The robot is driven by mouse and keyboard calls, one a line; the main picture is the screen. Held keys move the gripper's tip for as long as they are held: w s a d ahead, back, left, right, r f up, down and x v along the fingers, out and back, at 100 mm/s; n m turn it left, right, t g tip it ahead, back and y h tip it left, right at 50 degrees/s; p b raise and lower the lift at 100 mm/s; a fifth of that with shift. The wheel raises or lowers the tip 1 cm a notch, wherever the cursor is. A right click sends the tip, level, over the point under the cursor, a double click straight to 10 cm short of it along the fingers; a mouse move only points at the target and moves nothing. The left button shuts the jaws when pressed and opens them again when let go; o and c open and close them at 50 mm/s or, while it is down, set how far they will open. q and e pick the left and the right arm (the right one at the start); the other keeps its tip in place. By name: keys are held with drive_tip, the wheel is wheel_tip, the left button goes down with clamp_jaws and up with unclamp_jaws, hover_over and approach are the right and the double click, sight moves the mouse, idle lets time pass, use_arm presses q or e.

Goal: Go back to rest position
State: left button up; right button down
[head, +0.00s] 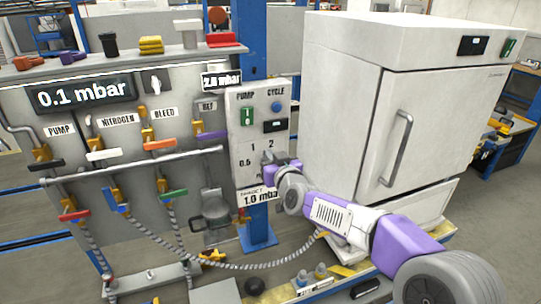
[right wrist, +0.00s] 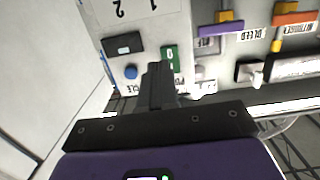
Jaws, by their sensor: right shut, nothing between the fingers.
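My right gripper (head: 270,160) is in front of the pump and cycle control box (head: 280,95), at about the height of its printed numbers. Its arm comes in from the lower right, purple and grey. In the right wrist view the dark fingers of my right gripper (right wrist: 158,72) are together, with nothing between them. Beyond them are the green switch (right wrist: 171,56) and the blue button (right wrist: 130,72); I cannot tell the exact gap to the box. My left gripper is not in view.
A white oven-like cabinet (head: 340,110) with a grey handle stands right of the box. The valve panel (head: 100,185) with coloured levers is at left. A corrugated hose (head: 245,265) hangs low in front. Small items lie on the yellow-edged base below my arm.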

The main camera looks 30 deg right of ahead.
idle(0.5)
drive_tip(key=s+a+f+g+y, duration=0.1)
drive_tip(key=a+f+g, duration=0.3)
drive_tip(key=f, duration=0.8)
drive_tip(key=s+a+f+n+g+y, duration=0.1)
drive_tip(key=a+f+y, duration=0.1)
drive_tip(key=a+f, duration=0.65)
drive_tip(key=s+a+f+g+y, duration=0.1)
drive_tip(key=a+f+g, duration=0.15)
drive_tip(key=f, duration=1.15)
drive_tip(key=s+a+f+g+y, duration=0.1)
drive_tip(key=s+a+f+g, duration=0.1)
drive_tip(key=s+a+f, duration=0.2)
drive_tip(key=s+a+f+g+y, duration=0.1)
drive_tip(key=s+a+f+g, duration=0.2)
drive_tip(key=s+f, duration=0.5)
drive_tip(key=s+a+f+m+g+y, duration=0.1)
drive_tip(key=s+a+f, duration=0.4)
drive_tip(key=s, duration=0.7)
drive_tip(key=shift+a+f+g+y, duration=0.45)
drive_tip(key=shift+f+g, duration=0.5)
drive_tip(key=shift+g, duration=0.3)
